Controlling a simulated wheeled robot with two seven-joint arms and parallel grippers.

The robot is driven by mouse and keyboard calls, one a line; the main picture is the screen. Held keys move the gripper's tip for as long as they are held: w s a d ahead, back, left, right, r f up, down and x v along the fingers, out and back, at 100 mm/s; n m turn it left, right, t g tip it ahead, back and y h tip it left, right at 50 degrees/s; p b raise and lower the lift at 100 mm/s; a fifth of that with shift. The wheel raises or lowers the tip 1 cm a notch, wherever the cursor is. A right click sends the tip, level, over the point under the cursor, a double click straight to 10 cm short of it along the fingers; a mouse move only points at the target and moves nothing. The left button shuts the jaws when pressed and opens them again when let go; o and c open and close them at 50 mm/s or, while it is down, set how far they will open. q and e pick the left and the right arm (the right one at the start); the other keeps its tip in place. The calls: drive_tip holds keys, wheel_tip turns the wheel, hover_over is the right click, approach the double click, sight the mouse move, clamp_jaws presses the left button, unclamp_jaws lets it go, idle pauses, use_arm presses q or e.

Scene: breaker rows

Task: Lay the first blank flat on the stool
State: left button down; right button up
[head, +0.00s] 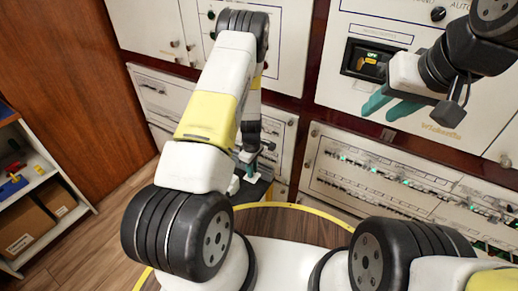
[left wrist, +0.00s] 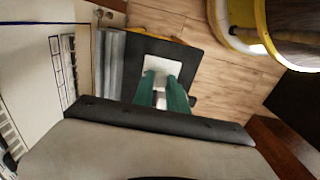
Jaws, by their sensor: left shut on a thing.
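My left gripper (left wrist: 167,82) is shut on a pale, flat blank (left wrist: 160,66), which shows between and beyond the green fingertips in the left wrist view. The stool's dark square top (left wrist: 197,68) lies beneath the blank. I cannot tell whether the blank touches it. In the head view the stool (head: 254,190) is low behind my left forearm, and my left gripper (head: 250,170) is over it, partly hidden. My right gripper (head: 388,108) is open and empty, its green fingers apart in front of the upper right panel.
Grey strips (left wrist: 112,62) lie along one side of the stool top. The lower right breaker panel (head: 390,185) carries rows of breakers with small green lights. A shelf (head: 35,195) with boxes and tools stands at the left. Wooden floor (head: 105,235) is clear between shelf and stool.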

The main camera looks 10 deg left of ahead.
use_arm(q)
drive_tip(key=shift+f, duration=4.25)
drive_tip(key=shift+f, duration=0.65)
drive_tip(key=c, duration=1.3)
unclamp_jaws()
drive_tip(key=shift+o, duration=0.2)
wheel_tip(320, 180, up, 8)
drive_tip(key=shift+f, duration=0.1)
